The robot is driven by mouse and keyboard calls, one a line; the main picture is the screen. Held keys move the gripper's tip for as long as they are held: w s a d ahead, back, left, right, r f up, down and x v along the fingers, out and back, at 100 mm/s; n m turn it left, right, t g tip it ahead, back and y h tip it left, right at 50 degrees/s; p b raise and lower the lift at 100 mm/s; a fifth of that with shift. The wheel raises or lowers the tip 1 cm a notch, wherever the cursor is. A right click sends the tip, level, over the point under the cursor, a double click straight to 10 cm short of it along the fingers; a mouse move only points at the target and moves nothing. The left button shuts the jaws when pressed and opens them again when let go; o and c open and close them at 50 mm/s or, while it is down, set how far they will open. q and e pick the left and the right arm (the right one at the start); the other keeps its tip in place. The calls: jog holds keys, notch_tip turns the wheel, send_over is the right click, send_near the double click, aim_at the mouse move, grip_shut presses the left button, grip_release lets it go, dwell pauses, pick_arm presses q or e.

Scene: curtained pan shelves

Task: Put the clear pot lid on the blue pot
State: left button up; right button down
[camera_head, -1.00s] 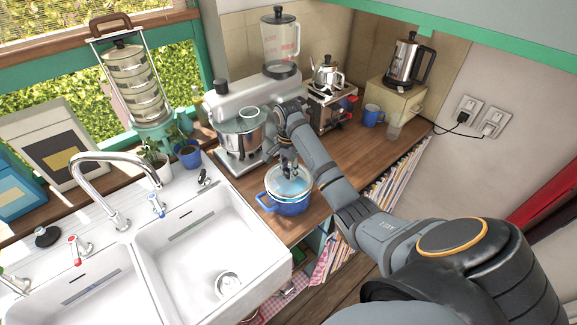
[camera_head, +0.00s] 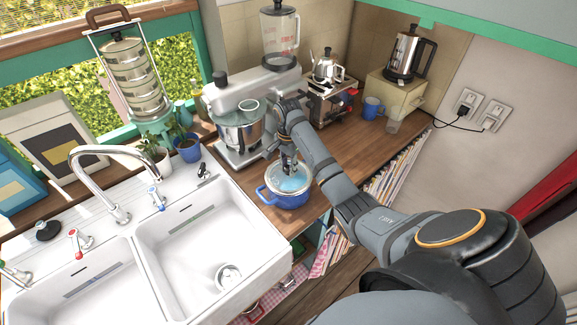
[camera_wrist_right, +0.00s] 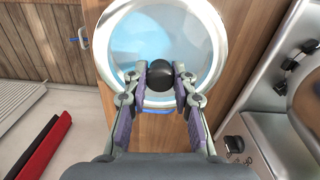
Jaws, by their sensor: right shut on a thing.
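The blue pot (camera_head: 284,200) stands on the wooden counter beside the sink, with a blue handle at its left. The clear pot lid (camera_head: 296,181), with a silver rim and black knob, is over the pot's mouth; I cannot tell whether it is fully seated. My right gripper (camera_head: 288,166) points down from above and is shut on the lid's knob. In the right wrist view the black knob (camera_wrist_right: 160,75) sits between the fingertips, and the clear lid (camera_wrist_right: 135,35) fills the area beyond, hiding most of the pot. My left gripper is not in view.
A white double sink (camera_head: 190,245) is left of the pot. A silver stand mixer (camera_head: 240,130) stands close behind it. A toaster (camera_head: 330,103), blue mug (camera_head: 373,107) and electric kettle (camera_head: 407,57) stand farther back. Bare counter (camera_head: 345,150) lies right of the pot, partly behind my arm.

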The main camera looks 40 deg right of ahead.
jog(key=shift+f, duration=0.3)
jog(key=c, duration=1)
grip_release()
